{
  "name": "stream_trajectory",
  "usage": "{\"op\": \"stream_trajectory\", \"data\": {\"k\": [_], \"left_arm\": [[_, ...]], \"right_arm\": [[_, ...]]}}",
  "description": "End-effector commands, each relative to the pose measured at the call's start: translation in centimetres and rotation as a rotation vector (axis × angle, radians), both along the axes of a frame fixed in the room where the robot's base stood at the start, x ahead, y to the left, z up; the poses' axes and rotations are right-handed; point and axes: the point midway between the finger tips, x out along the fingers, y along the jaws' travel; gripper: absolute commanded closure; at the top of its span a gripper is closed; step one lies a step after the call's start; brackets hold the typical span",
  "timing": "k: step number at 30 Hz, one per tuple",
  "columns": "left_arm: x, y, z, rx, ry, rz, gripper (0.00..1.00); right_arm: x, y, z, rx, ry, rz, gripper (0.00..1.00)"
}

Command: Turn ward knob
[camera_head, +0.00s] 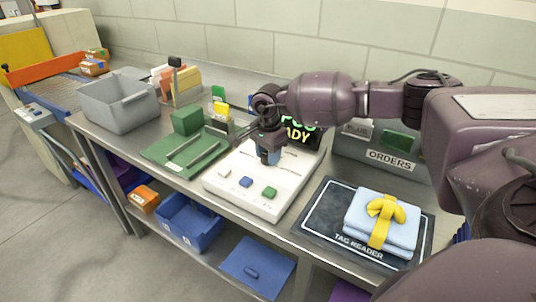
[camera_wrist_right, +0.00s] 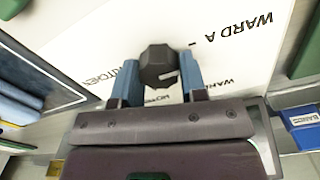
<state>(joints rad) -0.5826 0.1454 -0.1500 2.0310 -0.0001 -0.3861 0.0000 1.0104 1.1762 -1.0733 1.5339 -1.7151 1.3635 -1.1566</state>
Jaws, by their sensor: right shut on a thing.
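The ward knob (camera_wrist_right: 158,66) is a dark, many-sided knob with a light pointer mark, on a white panel with ward lettering. In the right wrist view it sits between the two fingers of my right gripper (camera_wrist_right: 158,80), which is shut on it. In the head view my right gripper (camera_head: 268,152) reaches down onto the white control box (camera_head: 290,200), and the knob is hidden behind it. The box has white, blue and green buttons along its front. A display (camera_head: 298,133) behind it is partly covered by my arm. My left gripper is not in view.
A tag reader mat (camera_head: 322,222) with a folded blue cloth (camera_head: 362,228) and yellow strap lies right of the box. A green mat (camera_head: 160,153) and a grey bin (camera_head: 120,108) are to the left. An orders box (camera_head: 350,150) stands behind.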

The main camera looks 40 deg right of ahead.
Motion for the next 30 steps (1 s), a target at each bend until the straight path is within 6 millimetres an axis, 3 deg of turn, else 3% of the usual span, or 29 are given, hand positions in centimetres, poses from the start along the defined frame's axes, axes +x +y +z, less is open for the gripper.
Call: {"op": "stream_trajectory", "data": {"k": [6,7,12,23,30], "left_arm": [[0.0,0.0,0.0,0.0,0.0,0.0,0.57],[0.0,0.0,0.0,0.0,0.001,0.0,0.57],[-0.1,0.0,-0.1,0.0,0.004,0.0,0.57],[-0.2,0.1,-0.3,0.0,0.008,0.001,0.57],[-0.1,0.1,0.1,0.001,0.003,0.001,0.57]], "right_arm": [[0.2,0.0,0.3,-0.001,-0.007,0.001,0.85],[0.2,0.0,0.3,-0.001,-0.007,0.001,0.59],[0.1,0.0,0.2,0.0,-0.005,0.0,0.35],[0.1,0.0,0.6,-0.001,-0.003,0.0,0.35],[0.1,0.0,4.3,0.0,-0.007,0.001,0.35]]}}
